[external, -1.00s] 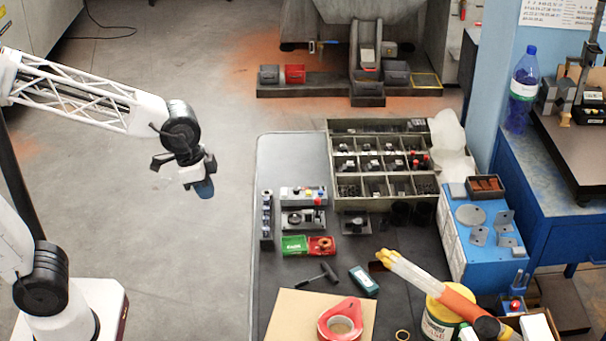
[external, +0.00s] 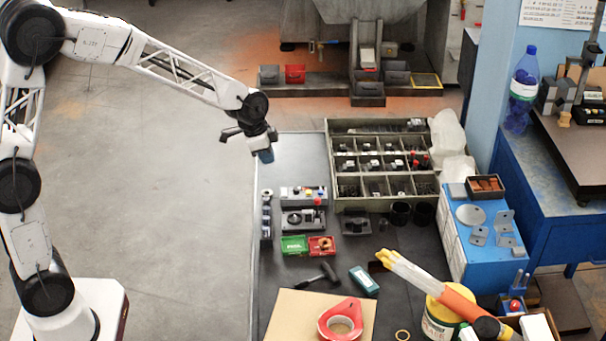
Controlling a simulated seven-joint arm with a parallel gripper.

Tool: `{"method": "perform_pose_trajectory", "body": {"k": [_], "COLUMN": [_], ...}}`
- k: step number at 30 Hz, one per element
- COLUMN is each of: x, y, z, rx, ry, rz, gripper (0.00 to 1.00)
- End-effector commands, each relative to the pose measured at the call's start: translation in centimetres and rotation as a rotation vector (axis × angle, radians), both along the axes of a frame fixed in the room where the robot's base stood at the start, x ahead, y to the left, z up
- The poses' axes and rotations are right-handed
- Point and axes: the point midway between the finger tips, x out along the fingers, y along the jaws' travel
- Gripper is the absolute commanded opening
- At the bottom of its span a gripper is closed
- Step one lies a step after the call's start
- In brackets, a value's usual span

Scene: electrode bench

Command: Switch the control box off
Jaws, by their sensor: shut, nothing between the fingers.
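Two small grey control units lie on the dark bench, one behind the other. The rear one (external: 303,196) has several coloured buttons, among them yellow, blue and red. The front one (external: 300,220) carries a black knob or switch and a red button. I cannot tell which is the control box, nor its switch position. My gripper (external: 266,156) is shut and empty. It hangs in the air, up and left of both units in the picture, with its fingers pointing down and touching nothing.
A divided parts tray (external: 333,126) stands behind the units. Green (external: 294,245) and red (external: 321,246) bins, a hammer (external: 318,279), a teal-edged device (external: 364,281) and red tape (external: 340,320) lie in front. A dark narrow rack (external: 266,215) stands at left. The rear left bench (external: 295,155) is clear.

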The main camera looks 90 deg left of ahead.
Motion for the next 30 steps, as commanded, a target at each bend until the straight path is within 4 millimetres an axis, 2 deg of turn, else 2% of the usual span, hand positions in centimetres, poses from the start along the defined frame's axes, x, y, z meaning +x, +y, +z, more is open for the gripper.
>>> {"method": "perform_pose_trajectory", "body": {"k": [1, 6, 12, 17, 30], "x": [0.2, 0.6, 0.6, 0.6, 0.7], "y": [1.9, 6.7, 10.1, 10.8, 10.8], "z": [-1.0, -3.8, -5.7, -6.1, -6.3], "rx": [0.001, 0.012, 0.021, 0.024, 0.024], "ry": [0.001, -0.002, -0.005, -0.007, -0.006], "rz": [0.007, 0.014, 0.017, 0.017, 0.017], "gripper": [0.00, 0.00, 0.00, 0.00, 0.00]}}
